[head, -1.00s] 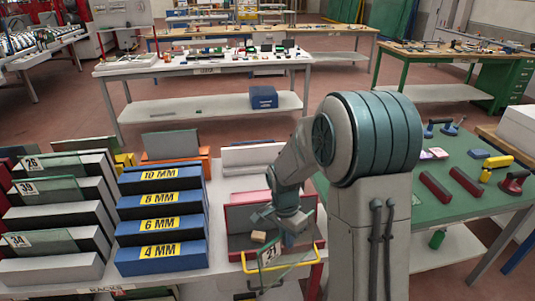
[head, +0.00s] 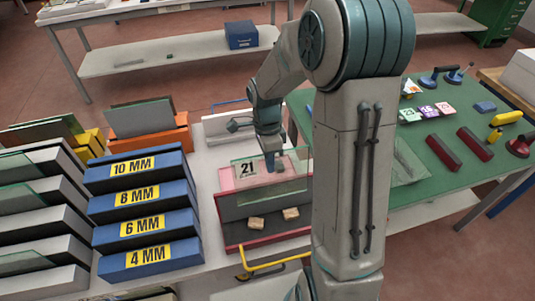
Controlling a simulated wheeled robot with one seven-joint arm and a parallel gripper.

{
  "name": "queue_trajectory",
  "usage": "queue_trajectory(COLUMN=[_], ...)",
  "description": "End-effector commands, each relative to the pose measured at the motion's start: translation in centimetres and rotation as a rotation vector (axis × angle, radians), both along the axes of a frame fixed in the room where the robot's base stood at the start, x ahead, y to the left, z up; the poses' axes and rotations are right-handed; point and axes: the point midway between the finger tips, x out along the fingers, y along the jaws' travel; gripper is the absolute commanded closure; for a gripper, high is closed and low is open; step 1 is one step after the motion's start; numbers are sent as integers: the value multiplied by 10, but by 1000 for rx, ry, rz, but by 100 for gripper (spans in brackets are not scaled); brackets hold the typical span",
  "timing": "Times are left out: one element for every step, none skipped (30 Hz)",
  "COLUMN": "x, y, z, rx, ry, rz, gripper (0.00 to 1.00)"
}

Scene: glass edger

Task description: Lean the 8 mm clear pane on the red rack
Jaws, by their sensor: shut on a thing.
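The clear pane (head: 295,172), with a faint green edge and a white "21" label, is upright or slightly tilted above the red rack (head: 228,208). My gripper (head: 274,167) is shut on the pane near its upper edge, with the fingers partly hidden by the arm's end. The rack has a dark inner face, a red front lip and two small wooden blocks in it. The pane overlaps the rack's back in the picture; I cannot tell whether it touches. The pane's thickness cannot be read from here.
Blue stepped racks (head: 150,255) marked 10, 8, 6 and 4 MM stand to the left. A yellow bar (head: 270,264) runs before the red rack. An orange rack (head: 150,142) stands behind left. A green table (head: 440,180) with tools is at right.

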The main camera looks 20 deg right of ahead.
Motion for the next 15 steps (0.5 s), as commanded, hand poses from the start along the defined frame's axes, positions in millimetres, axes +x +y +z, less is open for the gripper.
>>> queue_trajectory(x=[0, 0, 0, 0, 0, 0, 0, 1, 0, 1, 1, 1, 0, 0, 0], y=[0, 0, 0, 0, 0, 0, 0, 0, 1, 1, 2, 2, 2, 2, 2], z=[1, 1, 1, 1, 1, 1, 1, 1, 0, 0, 0, 0, -1, -3, -6], rx=[0, 0, 0, 0, 0, 0, 0, -1, 0, 0, 0, -1, 0, -1, -1], ry=[-1, -1, -1, -1, -1, -2, -2, -2, -2, -2, -2, -2, -1, -1, -1], rz=[0, 1, 1, 1, 1, 2, 2, 2, 3, 3, 4, 3, 3, 2, 2], gripper=[100, 100, 100, 100, 100, 100, 100, 100, 100, 100, 100, 100, 100, 100, 100])
